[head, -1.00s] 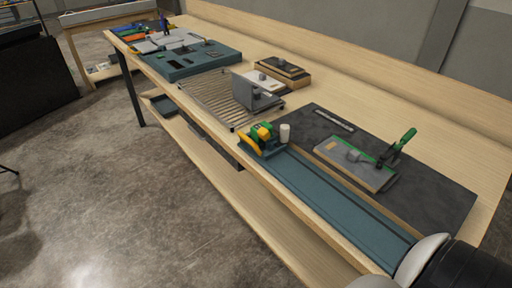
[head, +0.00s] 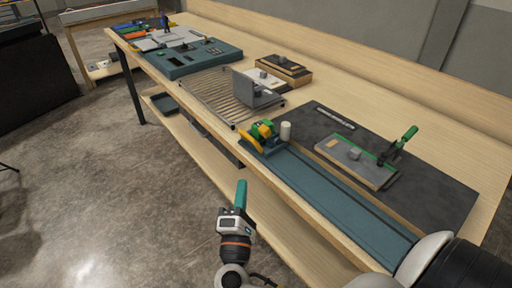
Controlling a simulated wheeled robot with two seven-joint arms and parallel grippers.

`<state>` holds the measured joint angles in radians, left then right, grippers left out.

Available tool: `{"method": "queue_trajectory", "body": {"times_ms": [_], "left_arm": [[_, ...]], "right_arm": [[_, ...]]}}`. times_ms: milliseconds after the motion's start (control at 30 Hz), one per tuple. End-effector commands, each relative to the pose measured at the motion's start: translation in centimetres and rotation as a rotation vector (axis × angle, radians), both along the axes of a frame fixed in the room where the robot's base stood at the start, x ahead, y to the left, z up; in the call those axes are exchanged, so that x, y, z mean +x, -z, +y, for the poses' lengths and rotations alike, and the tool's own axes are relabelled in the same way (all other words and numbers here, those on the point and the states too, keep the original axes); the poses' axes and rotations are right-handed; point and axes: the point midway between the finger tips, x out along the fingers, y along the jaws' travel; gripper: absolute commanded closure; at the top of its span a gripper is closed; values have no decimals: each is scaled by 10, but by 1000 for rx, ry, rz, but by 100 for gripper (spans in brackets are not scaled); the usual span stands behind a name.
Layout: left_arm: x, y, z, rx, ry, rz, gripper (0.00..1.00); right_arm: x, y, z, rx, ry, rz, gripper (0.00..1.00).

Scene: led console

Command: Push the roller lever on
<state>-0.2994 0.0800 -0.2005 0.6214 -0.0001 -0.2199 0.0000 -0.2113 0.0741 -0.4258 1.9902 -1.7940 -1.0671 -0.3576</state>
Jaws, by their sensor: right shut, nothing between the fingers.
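My right gripper (head: 240,194) is in front of the table at the lower middle, teal fingers pointing up. It is shut and empty, clear of the mechanism and below it in the picture. My left gripper is not in view.
A green-handled clamp (head: 402,142) stands by a grey plate (head: 355,163) on a dark mat (head: 440,190). Beyond the mechanism are a slatted rack (head: 208,97) with a grey bracket (head: 255,92), a wooden block (head: 283,69) and a teal tray (head: 185,65). Open floor lies left of the table.

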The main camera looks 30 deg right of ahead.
Motion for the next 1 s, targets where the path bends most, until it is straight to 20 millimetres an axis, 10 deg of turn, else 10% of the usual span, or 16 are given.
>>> {"method": "queue_trajectory", "body": {"times_ms": [600, 1000], "left_arm": [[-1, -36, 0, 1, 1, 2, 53], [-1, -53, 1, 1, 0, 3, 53]], "right_arm": [[78, -31, -61, -1, 0, 0, 100], [79, -41, -96, 1, -3, 2, 100]]}}
